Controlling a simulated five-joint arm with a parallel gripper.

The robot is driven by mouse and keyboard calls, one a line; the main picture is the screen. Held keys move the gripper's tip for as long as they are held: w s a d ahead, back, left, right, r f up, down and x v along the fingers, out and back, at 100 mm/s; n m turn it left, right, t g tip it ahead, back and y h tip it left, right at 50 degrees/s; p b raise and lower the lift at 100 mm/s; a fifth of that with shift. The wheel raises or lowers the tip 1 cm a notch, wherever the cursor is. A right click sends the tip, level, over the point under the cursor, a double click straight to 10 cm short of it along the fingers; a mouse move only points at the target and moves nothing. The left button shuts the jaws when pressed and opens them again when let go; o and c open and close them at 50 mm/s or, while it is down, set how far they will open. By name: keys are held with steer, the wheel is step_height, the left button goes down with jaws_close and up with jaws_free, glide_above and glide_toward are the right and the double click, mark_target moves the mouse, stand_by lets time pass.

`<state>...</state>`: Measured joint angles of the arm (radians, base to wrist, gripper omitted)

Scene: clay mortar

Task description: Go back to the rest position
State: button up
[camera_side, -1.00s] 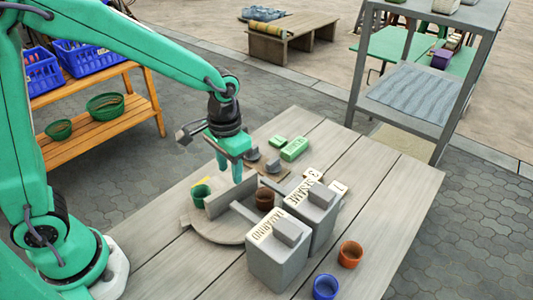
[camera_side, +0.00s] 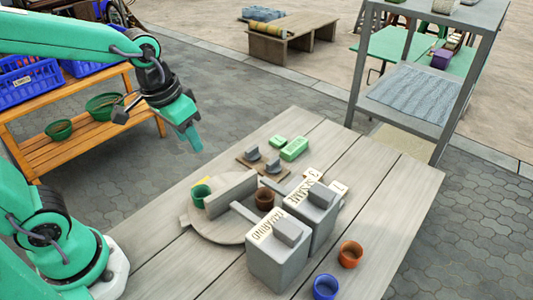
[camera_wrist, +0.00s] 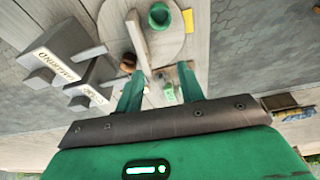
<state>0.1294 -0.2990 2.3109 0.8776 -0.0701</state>
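My gripper (camera_side: 192,138) hangs in the air at the left of the table in the side view, tilted down and clear of everything. In the wrist view its two fingers (camera_wrist: 157,84) are apart with nothing held between them. On the table (camera_side: 372,215) a round board (camera_side: 208,229) carries a green cup (camera_side: 200,194), a brown cup (camera_side: 264,198) and an upright grey slab (camera_side: 231,193). The slab also shows in the wrist view (camera_wrist: 138,38).
Two lidded grey boxes, labelled TAMARIND (camera_side: 275,265) and SESAME (camera_side: 318,225), stand right of the board. An orange cup (camera_side: 350,254) and a blue cup (camera_side: 325,287) are at the front. Green blocks (camera_side: 294,149) lie behind. A wooden shelf (camera_side: 95,141) stands left.

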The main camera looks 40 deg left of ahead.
steer(key=s+a+r+t, duration=0.2)
steer(key=s+a+r, duration=0.1)
steer(key=s, duration=0.4)
steer(key=shift+a+r+n+t, duration=0.3)
steer(key=shift+a+r+t, duration=0.1)
steer(key=shift+r, duration=0.05)
